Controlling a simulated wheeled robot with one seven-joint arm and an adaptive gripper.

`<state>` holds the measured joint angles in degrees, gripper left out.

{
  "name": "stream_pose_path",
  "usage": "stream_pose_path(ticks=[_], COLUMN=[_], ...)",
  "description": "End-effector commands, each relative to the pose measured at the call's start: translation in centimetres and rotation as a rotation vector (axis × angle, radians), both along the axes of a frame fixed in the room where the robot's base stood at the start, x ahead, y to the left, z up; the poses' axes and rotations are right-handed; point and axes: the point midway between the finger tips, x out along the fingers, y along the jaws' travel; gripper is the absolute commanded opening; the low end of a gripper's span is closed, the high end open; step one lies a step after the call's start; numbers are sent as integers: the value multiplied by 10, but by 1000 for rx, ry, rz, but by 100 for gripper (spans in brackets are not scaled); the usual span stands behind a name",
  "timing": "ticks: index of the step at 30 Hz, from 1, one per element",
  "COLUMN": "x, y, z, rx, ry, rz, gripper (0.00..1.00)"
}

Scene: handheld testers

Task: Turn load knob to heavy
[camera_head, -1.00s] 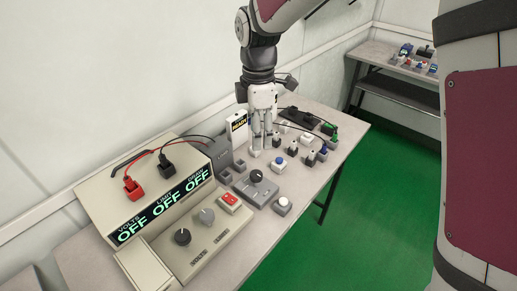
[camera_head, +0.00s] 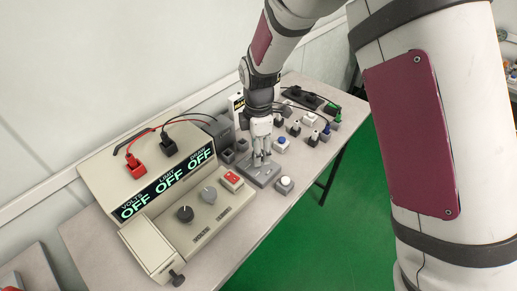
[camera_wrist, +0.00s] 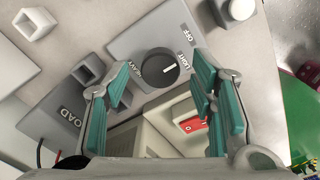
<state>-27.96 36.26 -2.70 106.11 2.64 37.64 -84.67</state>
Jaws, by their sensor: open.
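The load knob (camera_wrist: 158,66) is a round dark knob on a grey panel (camera_wrist: 128,42) marked OFF, LIGHT and HEAVY. Its white line points toward LIGHT in the wrist view. My gripper (camera_head: 261,163) is over this panel, pointing down. In the wrist view its teal-padded fingers are spread, one on each side of the knob. I cannot tell whether they touch it. In the head view my fingers mostly hide the knob, while the panel's front edge (camera_head: 263,182) shows. A dark grey box (camera_wrist: 66,118) marked LOAD lies beside the panel.
A cream tester (camera_head: 150,190) with displays reading OFF stands left of my gripper. A white round button (camera_head: 285,184) sits close right. Several small parts lie behind.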

Motion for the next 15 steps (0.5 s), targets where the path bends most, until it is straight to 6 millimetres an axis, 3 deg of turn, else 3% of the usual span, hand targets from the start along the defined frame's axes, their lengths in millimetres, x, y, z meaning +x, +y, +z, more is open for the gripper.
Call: stream_pose_path(ticks=[10,15], x=[0,0], y=[0,0], z=[-4,-4], rx=[0,0], ry=[0,0], rz=[0,0], gripper=[51,15])
